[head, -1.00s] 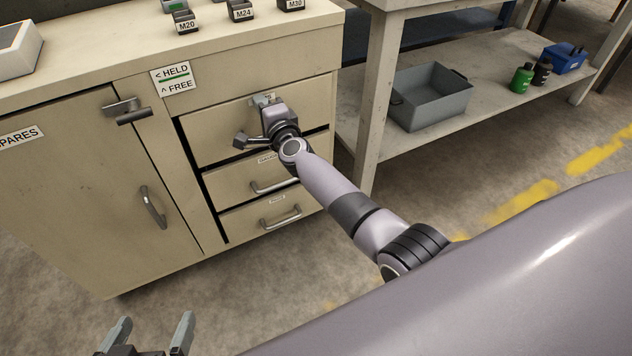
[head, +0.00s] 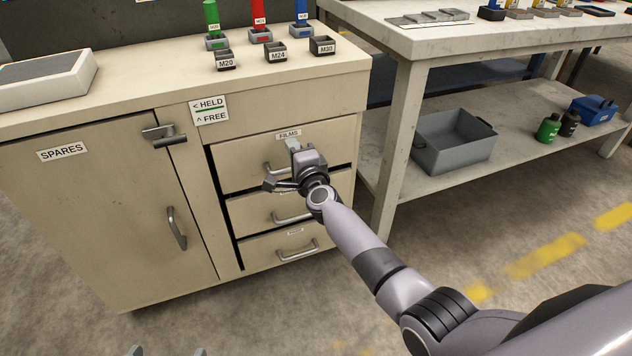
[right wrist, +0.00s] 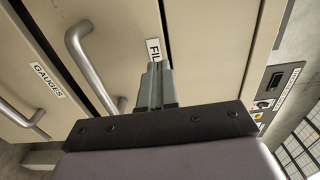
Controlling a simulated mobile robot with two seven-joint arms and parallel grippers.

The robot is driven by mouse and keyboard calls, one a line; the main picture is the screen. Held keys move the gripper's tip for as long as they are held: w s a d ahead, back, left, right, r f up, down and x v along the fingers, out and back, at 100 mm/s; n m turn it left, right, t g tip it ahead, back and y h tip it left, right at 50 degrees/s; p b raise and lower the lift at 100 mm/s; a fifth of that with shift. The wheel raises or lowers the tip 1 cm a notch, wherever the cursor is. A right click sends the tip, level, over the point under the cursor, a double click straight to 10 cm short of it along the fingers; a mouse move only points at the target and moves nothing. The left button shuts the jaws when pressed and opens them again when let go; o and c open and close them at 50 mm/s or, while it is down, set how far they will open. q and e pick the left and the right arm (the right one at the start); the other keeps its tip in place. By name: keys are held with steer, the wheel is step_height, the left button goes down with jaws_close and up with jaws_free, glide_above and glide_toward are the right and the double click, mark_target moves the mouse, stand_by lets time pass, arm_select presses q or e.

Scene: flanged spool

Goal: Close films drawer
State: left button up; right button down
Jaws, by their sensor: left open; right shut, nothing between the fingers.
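The films drawer (head: 240,170) is the top labelled drawer of the beige cabinet. Its FILMS label (head: 289,134) shows just above my right gripper (head: 292,146). Its front looks close to the cabinet face, with dark gaps at its left and lower edges; I cannot tell whether it is fully in. My right gripper is shut and empty, its fingertips at the drawer front by the label. In the right wrist view, the shut fingers (right wrist: 155,85) partly cover the label, and the drawer's bar handle (right wrist: 92,62) is left of them. My left gripper (head: 168,351) is open, only its tips showing.
Two lower drawers (head: 284,248) with bar handles sit below. The spares door (head: 90,200) is at left, with a latch (head: 163,134) near its top. A workbench (head: 400,100) with a grey bin (head: 452,140) on its shelf stands at right. Floor in front is open.

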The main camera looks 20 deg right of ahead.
steer(key=s+f+n+g+y+p, duration=0.1)
steer(key=s+f+n+g, duration=0.15)
steer(key=s+n, duration=0.75)
steer(key=s+f+n+g+y+p, duration=0.1)
steer(key=s+f+n+g+p, duration=0.2)
steer(key=s, duration=1.2)
steer(key=s+f+n+g+y, duration=0.1)
steer(key=s+f+n+g, duration=0.1)
steer(key=s+n, duration=0.8)
arm_select(q)
steer(key=s+a+r+y+p, duration=0.1)
steer(key=a+r+p, duration=0.2)
steer(key=r+p, duration=0.4)
steer(key=s+a+r+n+g+y+p, duration=0.1)
steer(key=r+p, duration=0.5)
steer(key=p, duration=0.8)
steer(key=shift+s+a+r, duration=0.4)
steer(key=shift+s+a, duration=0.4)
steer(key=shift+a, duration=0.4)
arm_select(e)
steer(key=s+d+r+m, duration=0.1)
steer(key=s+r, duration=0.1)
steer(key=r, duration=0.5)
steer(key=s+d+r+m+h, duration=0.1)
steer(key=s+d+r+m, duration=0.1)
steer(key=r, duration=0.6)
steer(key=shift+s, duration=0.35)
